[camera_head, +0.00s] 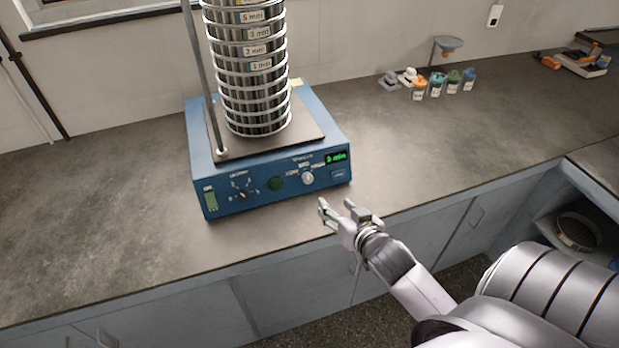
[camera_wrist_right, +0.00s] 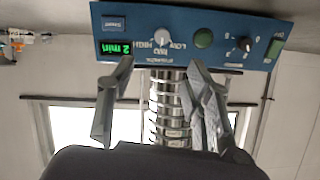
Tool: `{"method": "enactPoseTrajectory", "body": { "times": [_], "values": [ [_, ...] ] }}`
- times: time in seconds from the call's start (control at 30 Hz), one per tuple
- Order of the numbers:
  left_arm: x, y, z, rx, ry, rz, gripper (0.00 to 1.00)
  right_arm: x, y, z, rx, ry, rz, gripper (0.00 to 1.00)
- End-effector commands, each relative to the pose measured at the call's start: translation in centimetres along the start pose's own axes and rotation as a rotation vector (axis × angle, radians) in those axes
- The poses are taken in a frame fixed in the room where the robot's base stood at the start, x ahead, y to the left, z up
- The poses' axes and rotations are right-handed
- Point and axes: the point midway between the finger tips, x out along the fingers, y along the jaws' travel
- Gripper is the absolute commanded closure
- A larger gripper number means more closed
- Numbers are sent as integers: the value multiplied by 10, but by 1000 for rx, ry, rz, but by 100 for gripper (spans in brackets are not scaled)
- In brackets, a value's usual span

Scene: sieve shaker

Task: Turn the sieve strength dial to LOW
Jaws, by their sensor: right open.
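The blue sieve shaker (camera_head: 262,196) stands on the counter with a tall stack of ring sieves (camera_head: 255,90) on it. Its strength dial (camera_head: 307,178) is a white knob right of the green button, under small labels. In the right wrist view the image is upside down, and the strength dial (camera_wrist_right: 162,36) shows with LOW, MID and HIGH lettering beside it. My right gripper (camera_head: 336,208) is open and empty, in front of and slightly below the panel's right part, apart from the dial. Its fingers also show in the wrist view (camera_wrist_right: 158,85). My left gripper is not in view.
A black knob (camera_head: 241,194) sits at the panel's left, and a green display (camera_head: 336,157) at its right. Several small jars (camera_head: 437,84) stand at the back right. The counter (camera_head: 90,215) left of the shaker is clear.

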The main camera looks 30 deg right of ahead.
Motion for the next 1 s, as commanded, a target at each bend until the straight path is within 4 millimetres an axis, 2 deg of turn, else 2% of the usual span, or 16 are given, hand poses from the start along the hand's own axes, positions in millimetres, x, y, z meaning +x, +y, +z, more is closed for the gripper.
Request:
{"method": "enactPoseTrajectory", "body": {
  "times": [0.17,0.4,0.7,1.0],
  "values": [
    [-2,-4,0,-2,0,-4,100,11,-2,-6,3,10,-2,54],
    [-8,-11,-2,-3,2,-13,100,57,-2,-8,2,10,-2,54],
    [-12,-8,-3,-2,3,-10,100,116,-2,-8,2,9,-2,54],
    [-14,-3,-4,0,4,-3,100,160,-2,-7,3,8,-2,54]
  ]
}}
